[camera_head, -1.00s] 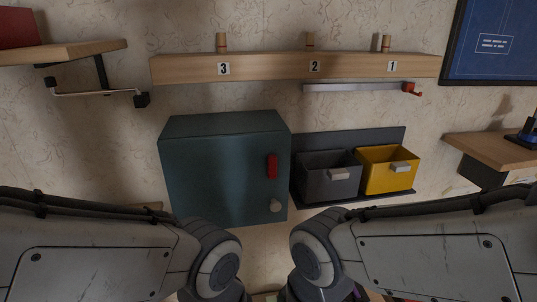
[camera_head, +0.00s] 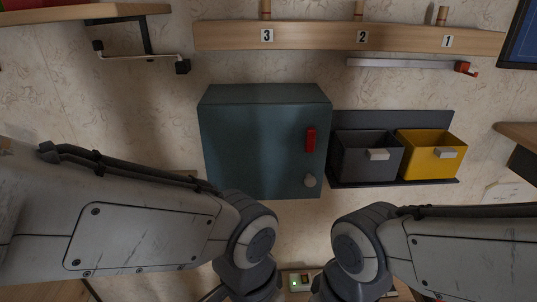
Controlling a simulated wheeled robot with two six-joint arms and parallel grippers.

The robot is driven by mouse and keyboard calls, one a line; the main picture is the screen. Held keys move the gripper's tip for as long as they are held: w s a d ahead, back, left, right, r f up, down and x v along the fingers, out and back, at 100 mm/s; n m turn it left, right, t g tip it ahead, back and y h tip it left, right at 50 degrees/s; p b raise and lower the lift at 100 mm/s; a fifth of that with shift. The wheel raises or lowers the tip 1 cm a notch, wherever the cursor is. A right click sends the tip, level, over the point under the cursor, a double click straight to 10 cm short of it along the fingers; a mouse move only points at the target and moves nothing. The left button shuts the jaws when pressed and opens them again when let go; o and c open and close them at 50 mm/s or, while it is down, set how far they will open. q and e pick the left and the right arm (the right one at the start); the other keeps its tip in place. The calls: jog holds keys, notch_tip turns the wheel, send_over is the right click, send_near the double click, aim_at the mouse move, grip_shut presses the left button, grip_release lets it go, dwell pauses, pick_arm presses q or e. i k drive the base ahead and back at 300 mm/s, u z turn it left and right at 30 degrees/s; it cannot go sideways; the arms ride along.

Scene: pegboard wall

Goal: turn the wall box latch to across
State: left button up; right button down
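The wall box (camera_head: 255,150) is a dark teal cabinet on the wall, left of centre, with its door shut. Its red latch (camera_head: 311,140) is on the right side of the door and stands upright.
A dark grey bin (camera_head: 368,158) and a yellow bin (camera_head: 431,155) hang right of the box. Above runs a wooden rail (camera_head: 340,37) with pegs numbered 3, 2 and 1, and a metal bar (camera_head: 405,64) with a red end. A bracketed shelf (camera_head: 85,13) is at upper left.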

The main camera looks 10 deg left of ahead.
aim_at(310, 132)
jog(key=u, duration=0.85)
jog(key=k, duration=1.05)
jog(key=z, duration=1)
jog(key=i, duration=0.5)
jog(key=z, duration=0.05)
